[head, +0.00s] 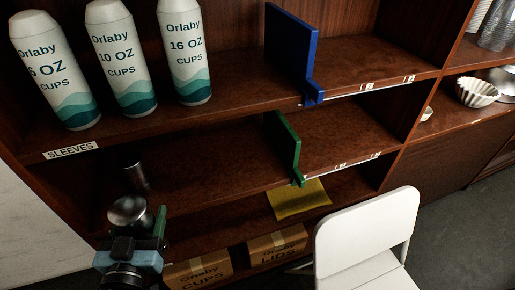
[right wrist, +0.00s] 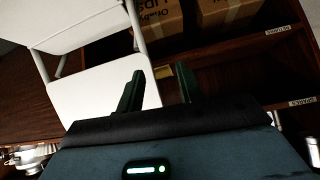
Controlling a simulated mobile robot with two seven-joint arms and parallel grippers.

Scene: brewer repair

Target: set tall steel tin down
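A shiny round steel tin (head: 128,211) shows at the lower left of the head view, in front of the middle shelf bay. My left gripper (head: 134,238) is around it, with a dark green finger close along its right side. It looks shut on the tin, which stands roughly upright; its lower part is hidden by the gripper. A smaller dark cylinder (head: 136,176) stands behind it on the shelf in shadow. My right gripper (right wrist: 157,92) is open and empty in the right wrist view, and is not in the head view.
Several Orlaby cup sleeves (head: 120,58) stand on the upper shelf. Blue (head: 292,45) and green (head: 284,145) dividers split the shelves. A yellow cloth (head: 299,199) and cartons (head: 277,245) are low down. A white chair (head: 367,235) stands in front. The middle shelf (head: 215,160) has bare room.

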